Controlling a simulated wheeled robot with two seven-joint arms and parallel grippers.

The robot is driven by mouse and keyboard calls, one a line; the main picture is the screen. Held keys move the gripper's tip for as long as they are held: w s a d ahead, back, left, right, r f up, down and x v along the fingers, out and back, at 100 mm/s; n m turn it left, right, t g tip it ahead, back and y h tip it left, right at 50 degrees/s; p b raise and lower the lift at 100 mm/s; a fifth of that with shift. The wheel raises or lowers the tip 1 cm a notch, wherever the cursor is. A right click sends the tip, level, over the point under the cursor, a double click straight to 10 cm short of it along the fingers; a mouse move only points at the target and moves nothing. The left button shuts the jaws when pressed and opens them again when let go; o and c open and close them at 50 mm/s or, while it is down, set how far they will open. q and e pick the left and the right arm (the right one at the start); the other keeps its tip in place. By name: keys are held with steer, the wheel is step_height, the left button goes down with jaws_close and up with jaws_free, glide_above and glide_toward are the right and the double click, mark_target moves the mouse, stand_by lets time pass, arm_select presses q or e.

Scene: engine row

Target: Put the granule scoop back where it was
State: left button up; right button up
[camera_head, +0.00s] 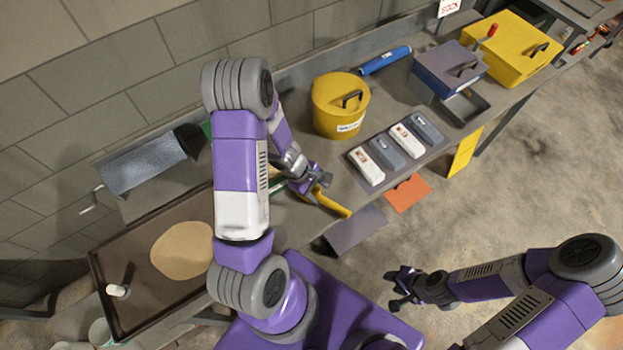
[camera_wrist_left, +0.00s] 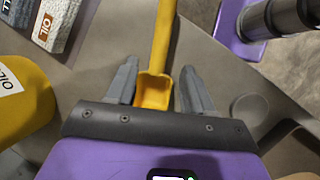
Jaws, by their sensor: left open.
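The granule scoop is yellow; its handle (camera_head: 333,204) shows in the head view at the bench's front edge, beside my left gripper (camera_head: 314,184). In the left wrist view the scoop (camera_wrist_left: 154,88) has its bowl between the two grey fingers of my left gripper (camera_wrist_left: 158,88), with the handle running up and away. These fingers are open, with gaps visible on both sides of the bowl. My right gripper (camera_head: 396,288) is apart from the bench, over the floor; its fingers look spread and empty.
A yellow lidded bucket (camera_head: 327,117) stands behind my left gripper. White and grey packs (camera_head: 367,169) lie in a row to its right. A dark tray (camera_head: 118,262) with a tan patch lies left.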

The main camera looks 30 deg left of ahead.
arm_select(q)
steer(key=p+v, duration=0.1)
steer(key=v, duration=0.3)
steer(key=s+d+f+m+g, duration=0.1)
steer(key=s+d+f+m, duration=0.1)
steer(key=s+d+f+m+g+y, duration=0.1)
steer(key=s+d+f+m, duration=0.1)
steer(key=m, duration=0.1)
steer(key=s+d+f+m, duration=0.1)
steer(key=s+f+m, duration=0.1)
steer(key=shift+s+d+f+m+g+y, duration=0.15)
steer(key=shift+s+d+m+g+y, duration=0.15)
steer(key=shift+s+d+g, duration=0.1)
steer(key=s+d+f+m+t+h, duration=0.1)
steer(key=d+f+m, duration=0.1)
steer(key=d+m, duration=0.5)
steer(key=d, duration=0.3)
steer(key=shift+s+f, duration=0.15)
steer(key=shift+s, duration=0.15)
steer(key=shift+a, duration=0.1)
